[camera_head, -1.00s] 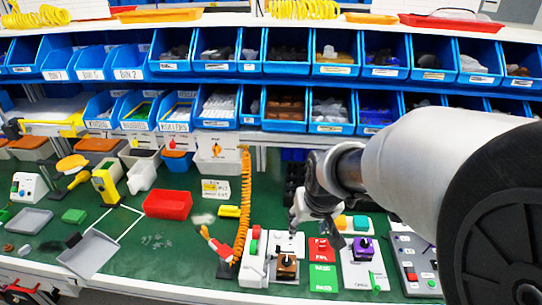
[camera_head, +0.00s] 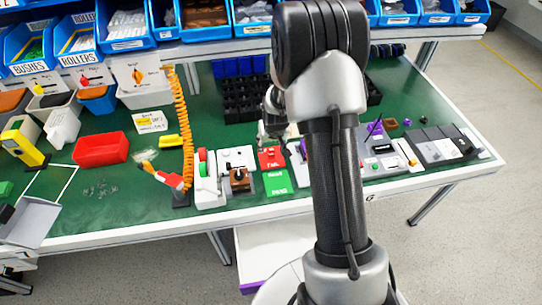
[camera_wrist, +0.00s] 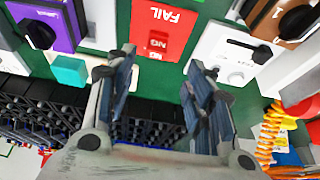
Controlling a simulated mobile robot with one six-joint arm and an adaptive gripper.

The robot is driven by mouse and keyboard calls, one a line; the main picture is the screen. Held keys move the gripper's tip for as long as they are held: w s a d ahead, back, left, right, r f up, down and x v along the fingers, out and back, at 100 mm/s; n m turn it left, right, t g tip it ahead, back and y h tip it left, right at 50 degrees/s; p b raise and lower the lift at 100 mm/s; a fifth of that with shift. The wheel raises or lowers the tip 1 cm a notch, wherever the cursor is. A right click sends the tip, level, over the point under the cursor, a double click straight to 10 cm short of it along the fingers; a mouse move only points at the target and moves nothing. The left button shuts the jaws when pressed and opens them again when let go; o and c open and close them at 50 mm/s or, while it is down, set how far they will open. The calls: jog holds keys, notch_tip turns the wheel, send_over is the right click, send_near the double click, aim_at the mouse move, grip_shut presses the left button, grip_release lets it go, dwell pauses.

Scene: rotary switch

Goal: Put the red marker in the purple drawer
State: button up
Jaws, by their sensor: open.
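I cannot make out the red marker for certain. A small thin white and red-orange object (camera_head: 407,152) lies on the grey panel at the right of the bench, too small to identify. Below the bench's front edge, a white drawer-like unit with a purple front edge (camera_head: 252,287) shows partly behind my arm. I cannot see inside it fully. My gripper (camera_head: 270,128) is over the bench near the red FAIL card (camera_head: 270,158). In the wrist view my gripper (camera_wrist: 160,72) is open, with nothing between its fingers and the FAIL card ahead.
A brown rotary switch (camera_head: 239,178), a green PASS card (camera_head: 277,183) and black crates (camera_head: 245,98) surround the gripper area. A purple rotary switch (camera_wrist: 47,28) is at the wrist view's upper left. Blue bins (camera_head: 125,25) line the shelf. Floor is free at right.

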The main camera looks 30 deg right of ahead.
aim_at(271, 149)
jog(key=x, duration=0.3)
jog(key=shift+b, duration=0.3)
jog(key=x, duration=0.1)
jog(key=b+x, duration=0.1)
jog(key=x, duration=0.1)
jog(key=b+x, duration=0.1)
jog(key=x, duration=0.1)
jog(key=shift+d+f, duration=0.2)
jog(key=shift+d, duration=0.1)
jog(key=shift+r, duration=0.1)
jog(key=shift+c, duration=0.4)
jog(key=c, duration=1)
jog(key=shift+o, duration=0.2)
jog(key=shift+r, duration=0.1)
